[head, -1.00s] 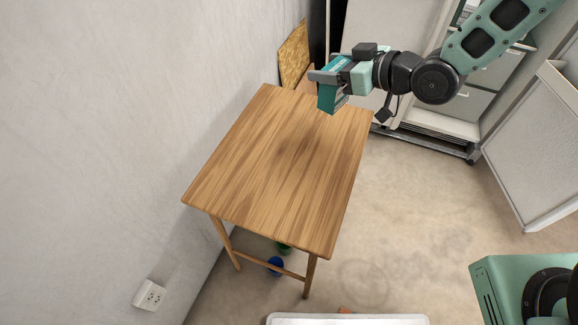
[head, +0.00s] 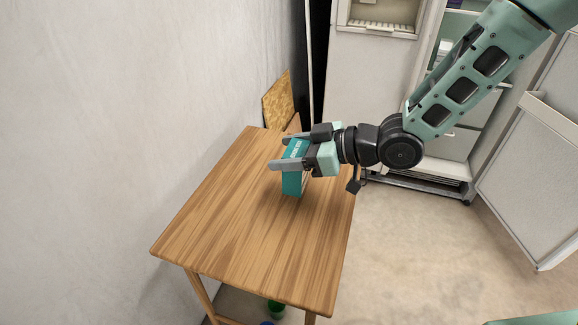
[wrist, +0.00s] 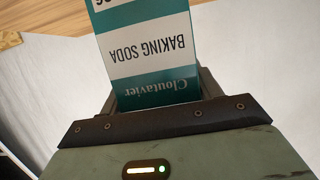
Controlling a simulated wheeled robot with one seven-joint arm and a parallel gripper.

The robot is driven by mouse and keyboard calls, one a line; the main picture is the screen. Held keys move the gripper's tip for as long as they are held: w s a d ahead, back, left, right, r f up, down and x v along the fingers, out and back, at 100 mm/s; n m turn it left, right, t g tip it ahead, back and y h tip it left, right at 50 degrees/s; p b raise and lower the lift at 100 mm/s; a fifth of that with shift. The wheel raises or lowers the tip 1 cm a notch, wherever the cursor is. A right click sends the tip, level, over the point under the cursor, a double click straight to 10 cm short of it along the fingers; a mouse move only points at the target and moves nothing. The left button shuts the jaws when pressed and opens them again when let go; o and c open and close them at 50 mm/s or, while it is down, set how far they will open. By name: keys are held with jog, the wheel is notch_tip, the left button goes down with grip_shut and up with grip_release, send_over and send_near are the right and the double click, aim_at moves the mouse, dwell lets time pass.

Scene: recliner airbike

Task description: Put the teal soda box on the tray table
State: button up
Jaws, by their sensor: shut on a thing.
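My gripper (head: 290,154) is shut on the teal soda box (head: 292,182), which it holds by its upper part over the tray table (head: 225,225). The box looks upright in the head view. In the wrist view the box (wrist: 150,50) sits between the fingers, its white band reading "BAKING SODA" upside down. The table has a bare wooden top. I cannot tell whether the bottom of the box touches the tabletop.
A pale wall (head: 120,120) runs along the table's left side. An open white fridge (head: 375,80) stands at the back right. A brown board (head: 278,100) leans behind the table. The rest of the tabletop is clear.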

jog(key=shift+f+b, duration=0.3)
jog(key=shift+f, duration=1.15)
jog(key=shift+f, duration=0.1)
jog(key=o, duration=1.2)
jog(key=shift+c, duration=0.2)
